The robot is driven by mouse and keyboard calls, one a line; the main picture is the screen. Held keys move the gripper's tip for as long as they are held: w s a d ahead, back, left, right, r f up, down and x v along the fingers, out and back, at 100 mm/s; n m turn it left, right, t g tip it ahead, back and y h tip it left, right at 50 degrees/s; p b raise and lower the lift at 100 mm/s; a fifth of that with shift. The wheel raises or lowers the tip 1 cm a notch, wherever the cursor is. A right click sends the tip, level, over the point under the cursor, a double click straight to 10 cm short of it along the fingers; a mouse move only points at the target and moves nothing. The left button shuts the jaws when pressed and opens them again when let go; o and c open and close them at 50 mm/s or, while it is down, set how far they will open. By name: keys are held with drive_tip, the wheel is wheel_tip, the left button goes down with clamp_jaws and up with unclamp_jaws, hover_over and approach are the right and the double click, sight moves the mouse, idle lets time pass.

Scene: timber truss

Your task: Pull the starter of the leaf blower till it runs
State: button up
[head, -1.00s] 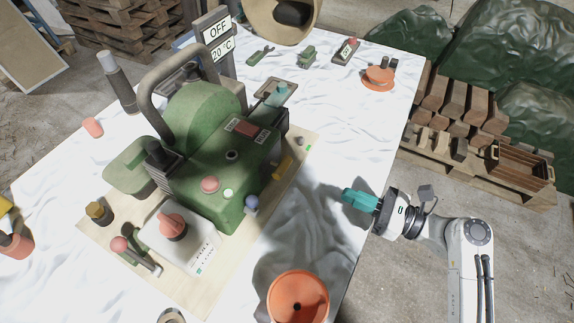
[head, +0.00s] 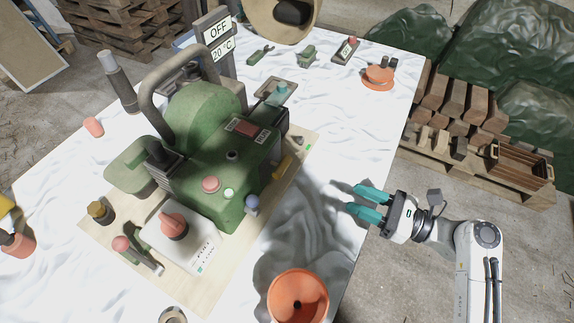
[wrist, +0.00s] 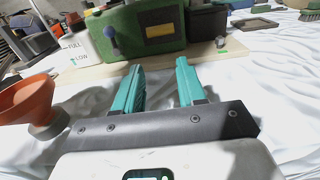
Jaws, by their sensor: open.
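I cannot tell for certain which part is the starter. My gripper (head: 354,199) is open and empty, with teal fingers, right of the machine and apart from it.
An orange funnel (head: 298,298) stands near the table's front edge, left of my gripper in the wrist view (wrist: 27,98). A white box with a red knob (head: 173,226) is on the board. Small tools and an orange piece (head: 378,78) lie at the back. A pallet of timber (head: 470,130) stands right.

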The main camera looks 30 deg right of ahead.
drive_tip(key=shift+p+v, duration=0.55)
drive_tip(key=shift+v, duration=1.5)
